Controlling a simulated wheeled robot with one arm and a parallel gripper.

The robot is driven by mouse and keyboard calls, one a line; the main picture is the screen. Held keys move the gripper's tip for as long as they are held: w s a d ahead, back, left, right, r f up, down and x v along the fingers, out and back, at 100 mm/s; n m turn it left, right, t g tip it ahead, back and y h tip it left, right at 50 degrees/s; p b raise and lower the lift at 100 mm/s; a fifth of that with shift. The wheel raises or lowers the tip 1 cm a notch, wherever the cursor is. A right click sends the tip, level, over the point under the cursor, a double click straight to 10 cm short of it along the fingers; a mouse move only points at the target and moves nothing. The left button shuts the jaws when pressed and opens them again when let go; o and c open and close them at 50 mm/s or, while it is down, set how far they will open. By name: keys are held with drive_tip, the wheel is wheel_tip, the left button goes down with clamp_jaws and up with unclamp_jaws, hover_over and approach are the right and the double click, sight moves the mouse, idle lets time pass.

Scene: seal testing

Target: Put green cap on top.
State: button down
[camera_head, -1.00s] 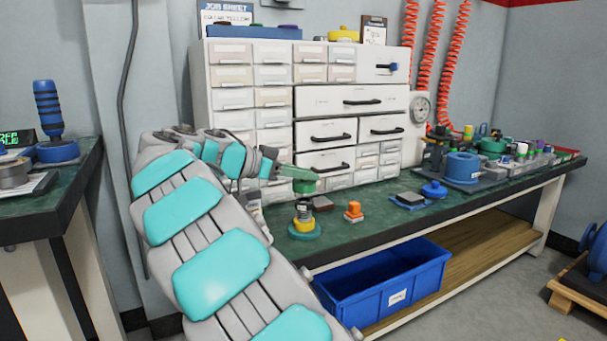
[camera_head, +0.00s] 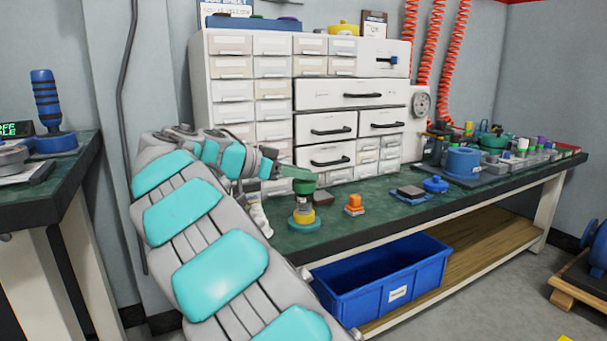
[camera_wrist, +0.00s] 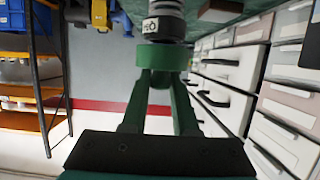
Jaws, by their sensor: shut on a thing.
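My gripper (camera_wrist: 160,82) is shut on the green cap (camera_wrist: 153,57), a short green cylinder held between its green fingertips. In the head view the cap (camera_head: 304,186) is directly above a small stack on the bench. The stack (camera_head: 303,206) has a grey upper part, a yellow ring and a wide green base, and stands upright. In the wrist view its grey and black body (camera_wrist: 163,25) lines up closely with the cap, at the picture's top. The cap's lower edge is at or very near the stack's top; I cannot tell whether they touch.
An orange-topped part (camera_head: 354,203) stands to the right of the stack, and a dark block (camera_head: 322,197) lies behind it. A blue cap (camera_head: 435,185) is farther right. White drawers (camera_head: 330,125) rise behind. A blue bin (camera_head: 385,277) is below the bench (camera_head: 375,210).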

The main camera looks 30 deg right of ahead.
drive_tip(key=shift+f+b, duration=0.75)
drive_tip(key=shift+f, duration=0.45)
drive_tip(key=c, duration=0.6)
unclamp_jaws()
drive_tip(key=shift+r, duration=0.2)
drive_tip(key=shift+r+p, duration=1.65)
drive_tip(key=shift+r, duration=1.75)
